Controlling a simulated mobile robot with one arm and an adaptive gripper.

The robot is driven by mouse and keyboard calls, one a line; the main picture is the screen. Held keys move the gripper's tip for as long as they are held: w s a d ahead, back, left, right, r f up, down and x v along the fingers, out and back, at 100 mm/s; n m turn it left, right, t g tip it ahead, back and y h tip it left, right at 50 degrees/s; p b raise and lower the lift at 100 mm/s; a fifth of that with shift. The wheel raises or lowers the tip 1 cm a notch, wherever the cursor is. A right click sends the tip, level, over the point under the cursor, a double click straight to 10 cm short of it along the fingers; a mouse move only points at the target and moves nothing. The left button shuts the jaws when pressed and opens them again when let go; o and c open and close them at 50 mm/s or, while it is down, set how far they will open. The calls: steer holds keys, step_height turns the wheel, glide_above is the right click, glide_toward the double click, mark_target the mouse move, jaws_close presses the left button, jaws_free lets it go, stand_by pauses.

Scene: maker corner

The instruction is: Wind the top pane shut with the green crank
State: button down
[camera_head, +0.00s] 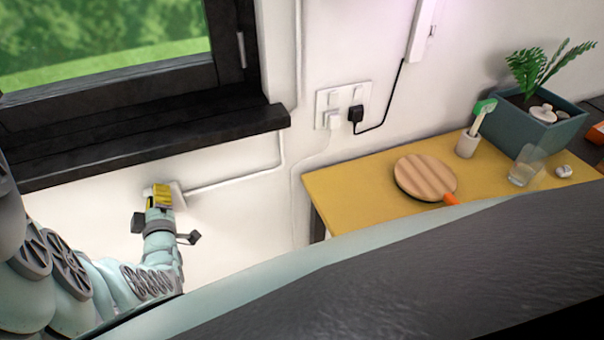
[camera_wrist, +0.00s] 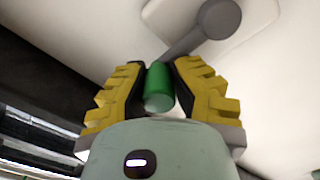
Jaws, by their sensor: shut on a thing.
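The green crank handle (camera_wrist: 158,88) shows in the wrist view between the two yellow fingers of my gripper (camera_wrist: 158,80). My gripper is shut on it. A grey crank arm (camera_wrist: 190,45) runs from the handle up to a round grey hub (camera_wrist: 220,18) on a pale wall plate. In the head view my gripper (camera_head: 160,193) is against the wall just below the window sill, beside the wall plate (camera_head: 178,194), and hides the handle. The window (camera_head: 110,40) has a dark frame, and only its lower part shows. The top pane is out of view.
The dark window sill (camera_head: 150,145) juts out just above my gripper. A white conduit (camera_head: 235,177) runs right from the wall plate. A yellow table (camera_head: 350,195) at the right carries a round striped wooden board (camera_head: 425,177), a glass (camera_head: 524,167) and a planter (camera_head: 530,125).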

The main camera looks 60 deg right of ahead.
steer(key=shift+w+a+f+n, duration=0.15)
steer(key=shift+a+f+n, duration=0.15)
steer(key=shift+a+f, duration=0.2)
steer(key=shift+d+r, duration=0.15)
